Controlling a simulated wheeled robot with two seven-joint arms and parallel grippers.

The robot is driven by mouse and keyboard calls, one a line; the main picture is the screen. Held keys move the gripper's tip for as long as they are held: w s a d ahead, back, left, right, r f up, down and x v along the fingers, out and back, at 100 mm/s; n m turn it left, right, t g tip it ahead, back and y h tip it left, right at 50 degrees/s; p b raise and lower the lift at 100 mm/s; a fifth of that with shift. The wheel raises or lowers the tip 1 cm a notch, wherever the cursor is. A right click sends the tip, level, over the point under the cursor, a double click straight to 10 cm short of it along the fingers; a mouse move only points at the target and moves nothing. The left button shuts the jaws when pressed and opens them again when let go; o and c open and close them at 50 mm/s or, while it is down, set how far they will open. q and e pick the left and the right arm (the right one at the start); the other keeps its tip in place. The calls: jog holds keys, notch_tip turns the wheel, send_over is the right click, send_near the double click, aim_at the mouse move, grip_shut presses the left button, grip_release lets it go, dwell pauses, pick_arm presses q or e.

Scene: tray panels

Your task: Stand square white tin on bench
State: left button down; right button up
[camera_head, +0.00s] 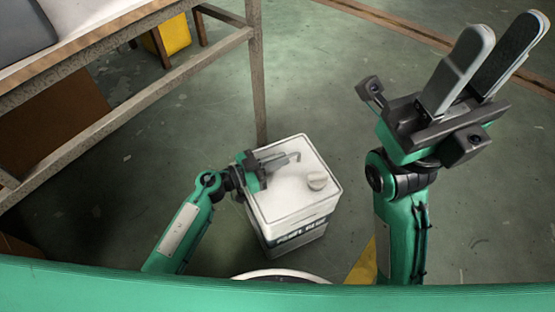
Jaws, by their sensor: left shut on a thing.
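The square white tin (297,196) is upright in the middle of the view, with a round cap and a handle on its top and dark lettering on its front side. It is low down near the floor; I cannot tell whether its base touches the floor. My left gripper (275,163) is at the tin's top, shut on its handle; the fingers are partly hidden. My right gripper (483,62) is raised at the upper right, its two grey fingers apart and nothing between them.
A grey object (24,27) lies on the bench top at the left. A yellow object (172,36) and a brown panel (52,112) are beneath the bench. A bench leg (257,80) stands just behind the tin. Open green floor (330,90) lies between the tin and my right arm.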

pick_arm(q)
jog(key=shift+s+f, duration=0.2)
jog(key=shift+f, duration=0.55)
jog(key=c, duration=1.4)
grip_release()
jog(key=shift+w, duration=0.1)
jog(key=shift+c, duration=0.2)
jog(key=shift+o, duration=1.4)
jog(key=shift+f, duration=0.1)
jog(key=o, duration=0.4)
jog(key=shift+c, duration=0.2)
jog(key=shift+r, duration=0.25)
jog(key=shift+a, duration=0.1)
